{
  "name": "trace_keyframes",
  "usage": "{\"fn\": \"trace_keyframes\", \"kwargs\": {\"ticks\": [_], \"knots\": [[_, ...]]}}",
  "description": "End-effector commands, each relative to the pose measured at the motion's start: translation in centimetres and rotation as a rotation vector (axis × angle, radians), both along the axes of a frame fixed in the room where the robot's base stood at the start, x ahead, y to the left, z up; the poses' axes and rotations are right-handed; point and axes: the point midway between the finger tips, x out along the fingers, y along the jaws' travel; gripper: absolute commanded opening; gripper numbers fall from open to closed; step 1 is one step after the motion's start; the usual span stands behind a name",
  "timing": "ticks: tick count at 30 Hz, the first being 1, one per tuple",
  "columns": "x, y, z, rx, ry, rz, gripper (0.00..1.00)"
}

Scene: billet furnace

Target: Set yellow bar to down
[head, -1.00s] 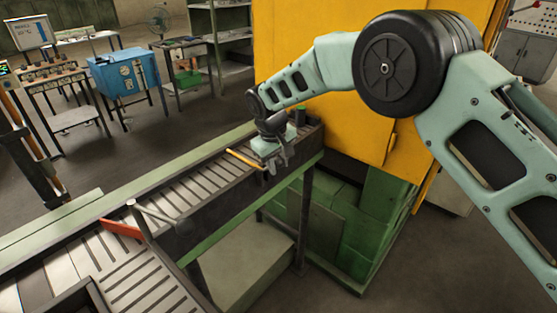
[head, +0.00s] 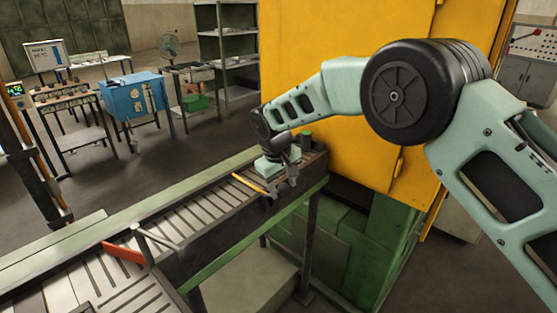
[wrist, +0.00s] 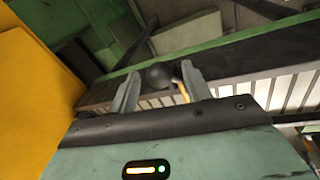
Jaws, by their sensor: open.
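The yellow bar (head: 249,183) is a thin rod lying across the near edge of the slatted conveyor, close to the yellow cabinet. Its right end reaches my gripper (head: 283,188). In the wrist view the bar (wrist: 184,92) shows beside the right finger, and a dark round knob (wrist: 160,76) sits between the two spread fingers of my gripper (wrist: 159,73). My gripper is open around the knob; I cannot tell whether either finger touches it. Part of the bar is hidden behind the right finger in the wrist view.
The slatted conveyor (head: 195,205) runs from lower left to the yellow furnace cabinet (head: 335,140). A red bar (head: 124,251) lies farther along the conveyor at lower left. A blue box (head: 133,97) and shelves stand behind. The floor beyond the conveyor is open.

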Motion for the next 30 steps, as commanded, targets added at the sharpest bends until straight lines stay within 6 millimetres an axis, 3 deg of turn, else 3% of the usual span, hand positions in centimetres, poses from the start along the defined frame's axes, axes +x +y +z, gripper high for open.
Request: {"fn": "trace_keyframes", "kwargs": {"ticks": [18, 24, 30], "knots": [[-2.3, 1.5, 13.1, 0.004, -0.004, 0.001, 0.48], [-2.6, 1.7, 15.2, 0.002, -0.004, 0.002, 0.48], [-2.7, 1.8, 15.7, 0.001, -0.001, 0.001, 0.48]]}}
